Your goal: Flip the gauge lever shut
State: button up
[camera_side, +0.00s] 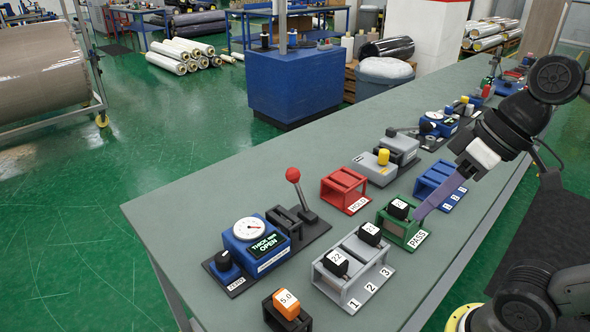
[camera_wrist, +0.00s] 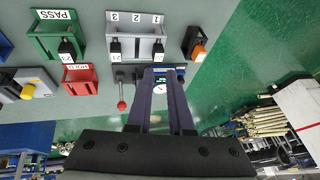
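The blue thickness gauge (camera_side: 255,243) sits on the grey bench in the side view, with a round white dial and a display reading "THICK mm OPEN". Its lever (camera_side: 299,194) stands raised, leaning slightly left, with a red knob (camera_side: 292,174) on top. In the wrist view the knob (camera_wrist: 122,106) shows left of my fingers, and the gauge dial (camera_wrist: 160,88) shows between them. My gripper (camera_wrist: 162,74) is open and empty, its two purple fingers apart. In the side view my gripper (camera_side: 420,215) is right of the lever, overlapping the green PASS rack; its height there is unclear.
The red HOLD rack (camera_side: 345,190), green PASS rack (camera_side: 402,228) and grey numbered rack (camera_side: 352,270) stand near the lever. An orange 5.0 block (camera_side: 287,304) is at the front. A ZERO button (camera_side: 225,262) adjoins the gauge. Bare bench lies behind the lever.

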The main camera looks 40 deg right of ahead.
jog(key=w+a+r, duration=0.1)
jog(key=w+r+y, duration=0.1)
jog(key=w, duration=0.1)
jog(key=w+a+r+g+y, duration=0.1)
jog(key=shift+w+a, duration=0.15)
jog(key=shift+a, duration=0.15)
grip_shut()
jog(key=w+d+r+m+y, duration=0.1)
jog(key=w+y, duration=0.2)
jog(key=w, duration=0.8)
jog(key=w+d+r+m+y, duration=0.15)
jog(key=w+y, duration=0.25)
jog(key=w, duration=0.6)
jog(key=w+d+f+m+y, duration=0.2)
jog(key=w+d+f, duration=0.25)
jog(key=w, duration=0.25)
jog(key=w+d+f+m+t, duration=0.1)
jog(key=w+d+f+m, duration=0.1)
jog(key=d+f, duration=0.5)
jog(key=w+d+f+m+t, duration=0.2)
jog(key=w+d+f+m, duration=0.1)
jog(key=d+f, duration=0.4)
notch_tip(320, 180, down, 3)
jog(key=shift+f+t, duration=0.15)
jog(key=shift+t, duration=0.15)
jog(key=shift+w, duration=0.1)
